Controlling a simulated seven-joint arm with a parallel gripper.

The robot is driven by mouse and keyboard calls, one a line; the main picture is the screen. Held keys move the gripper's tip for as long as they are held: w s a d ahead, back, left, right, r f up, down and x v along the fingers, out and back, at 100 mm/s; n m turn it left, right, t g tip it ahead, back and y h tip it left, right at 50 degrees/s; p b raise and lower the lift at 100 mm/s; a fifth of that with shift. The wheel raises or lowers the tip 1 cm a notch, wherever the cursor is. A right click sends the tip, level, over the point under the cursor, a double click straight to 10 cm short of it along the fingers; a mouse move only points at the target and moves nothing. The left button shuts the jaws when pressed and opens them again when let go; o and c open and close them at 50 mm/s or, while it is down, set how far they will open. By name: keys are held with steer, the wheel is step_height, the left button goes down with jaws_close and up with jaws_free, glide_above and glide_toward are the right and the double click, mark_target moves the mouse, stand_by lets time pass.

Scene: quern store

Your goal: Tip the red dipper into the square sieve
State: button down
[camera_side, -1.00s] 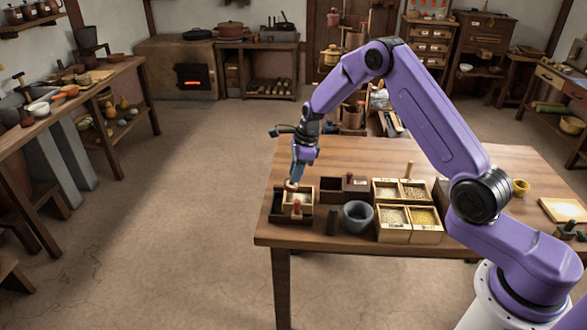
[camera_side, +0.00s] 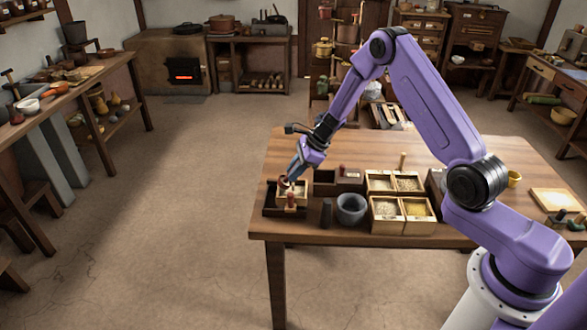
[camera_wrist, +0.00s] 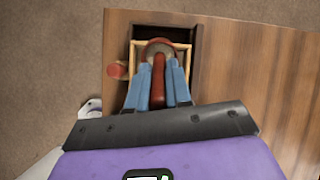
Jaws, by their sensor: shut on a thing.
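My gripper (camera_side: 293,176) is shut on the handle of the red dipper (camera_wrist: 159,72), which shows between the blue fingers in the wrist view. The dipper's round bowl is over the square sieve (camera_wrist: 188,58), a light wooden frame; it also shows in the side view (camera_side: 302,188). The dipper looks tilted, with its bowl end away from my wrist. What is in the bowl cannot be made out. The sieve is in or over a dark tray (camera_side: 268,206) at the table's left end. The fingers and dipper hide much of the sieve's inside.
A red-topped knob (camera_side: 291,201) stands at the sieve's near side. A dark cylinder (camera_side: 326,212) and a grey bowl (camera_side: 351,209) are to the right, then a divided box (camera_side: 402,231) of grains.

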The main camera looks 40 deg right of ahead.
steer(key=shift+s+d+f+t+y, duration=0.35)
steer(key=shift+d+f+t+y, duration=0.05)
steer(key=shift+t+y, duration=0.4)
steer(key=shift+s+d+f+t+y, duration=0.35)
steer(key=shift+t+y, duration=0.45)
stand_by(0.9)
steer(key=shift+w+a+r+g+h, duration=0.45)
steer(key=shift+w+r+g+h, duration=0.1)
steer(key=shift+g+h, duration=0.25)
steer(key=shift+w+a+r+g+h, duration=0.15)
steer(key=shift+a+r+g+h, duration=0.1)
steer(key=shift+g+h, duration=0.45)
steer(key=shift+w+a+r+g+h, duration=0.35)
steer(key=shift+r+g+h, duration=0.1)
steer(key=shift+g+h, duration=0.15)
steer(key=shift+w+a+r+g+h, duration=0.3)
steer(key=shift+r+g+h, duration=0.1)
steer(key=shift+g+h, duration=0.2)
steer(key=shift+w+a+r+g+h, duration=0.2)
steer(key=shift+r+g+h, duration=0.1)
steer(key=shift+g+h, duration=0.25)
steer(key=shift+w+a+r+g+h, duration=0.15)
steer(key=shift+w+r+g+h, duration=0.1)
steer(key=shift+g+h, duration=0.3)
